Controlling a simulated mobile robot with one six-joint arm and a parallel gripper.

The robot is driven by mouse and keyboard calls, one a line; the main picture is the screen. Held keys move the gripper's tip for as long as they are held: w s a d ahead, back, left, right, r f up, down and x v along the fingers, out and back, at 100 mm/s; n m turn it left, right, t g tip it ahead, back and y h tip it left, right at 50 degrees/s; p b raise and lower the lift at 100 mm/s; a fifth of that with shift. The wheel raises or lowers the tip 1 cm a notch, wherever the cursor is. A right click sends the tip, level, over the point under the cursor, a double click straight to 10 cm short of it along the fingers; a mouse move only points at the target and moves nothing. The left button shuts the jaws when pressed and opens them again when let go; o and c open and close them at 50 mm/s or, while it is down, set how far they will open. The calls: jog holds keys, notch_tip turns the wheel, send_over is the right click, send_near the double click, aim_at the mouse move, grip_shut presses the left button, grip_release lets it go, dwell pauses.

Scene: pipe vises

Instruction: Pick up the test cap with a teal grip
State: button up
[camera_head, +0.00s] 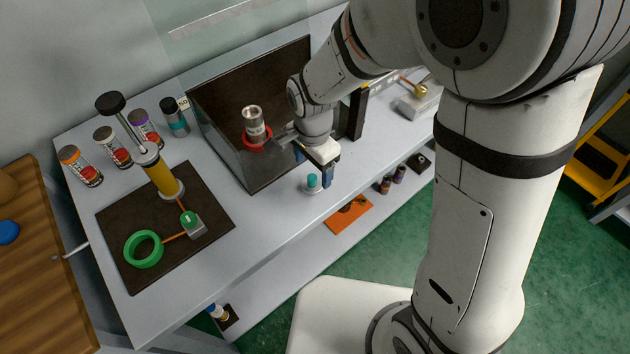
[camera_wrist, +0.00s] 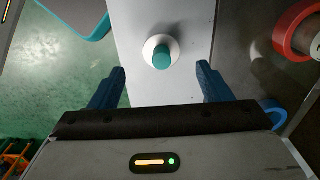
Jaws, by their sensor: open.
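The test cap (camera_head: 313,187) stands upright on the grey bench near its front edge, a white round base with a teal grip on top. In the wrist view the cap (camera_wrist: 161,52) sits centred a little beyond my fingertips, on the light bench top. My gripper (camera_head: 312,168) is above the bench beside the cap, and in the wrist view its two blue fingers (camera_wrist: 163,80) are spread wide with nothing between them. The fingers look apart from the cap. The exact height of the fingertips over the bench is hard to tell.
A black mat (camera_head: 120,215) holds a yellow pump and green ring (camera_head: 143,249). Several small bottles (camera_head: 80,163) line the back left. The bench's front edge is close to the cap.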

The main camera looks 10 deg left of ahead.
aim_at(312, 178)
jog(key=shift+a+f+p, duration=0.1)
jog(key=shift+f+p, duration=0.35)
jog(key=shift+f, duration=2.2)
jog(key=shift+c, duration=0.4)
jog(key=c, duration=1.1)
